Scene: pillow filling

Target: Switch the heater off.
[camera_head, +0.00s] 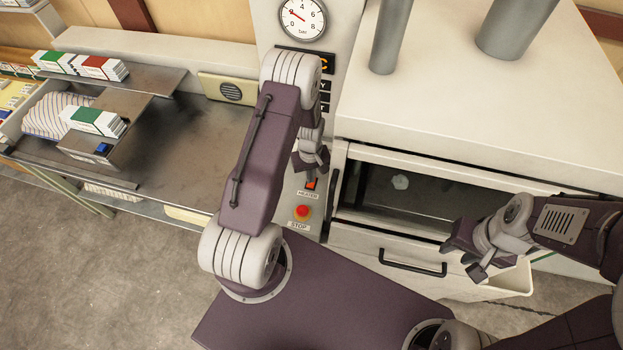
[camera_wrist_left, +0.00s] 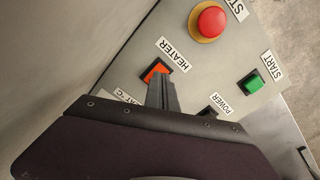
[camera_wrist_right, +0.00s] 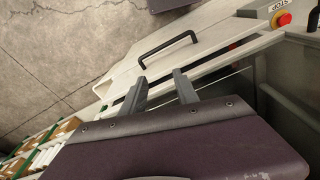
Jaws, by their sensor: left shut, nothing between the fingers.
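The heater switch (camera_head: 311,183) is an orange-red rocker above the HEATER label on the control panel (camera_head: 294,191). In the left wrist view the switch (camera_wrist_left: 155,71) shows lit orange in a black frame. My left gripper (camera_head: 313,172) is shut and empty, its fingertips (camera_wrist_left: 161,82) at the switch's lower edge in the wrist view; I cannot tell if they touch it. My right gripper (camera_head: 461,260) is open and empty in front of the machine, and its spread fingers (camera_wrist_right: 158,88) show in the right wrist view.
A red STOP button (camera_head: 302,212) sits just below the switch. A green START button (camera_wrist_left: 254,83) and a mostly hidden POWER switch (camera_wrist_left: 208,113) are close by. A drawer handle (camera_head: 412,263) is near my right gripper. A pressure gauge (camera_head: 302,20) is above.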

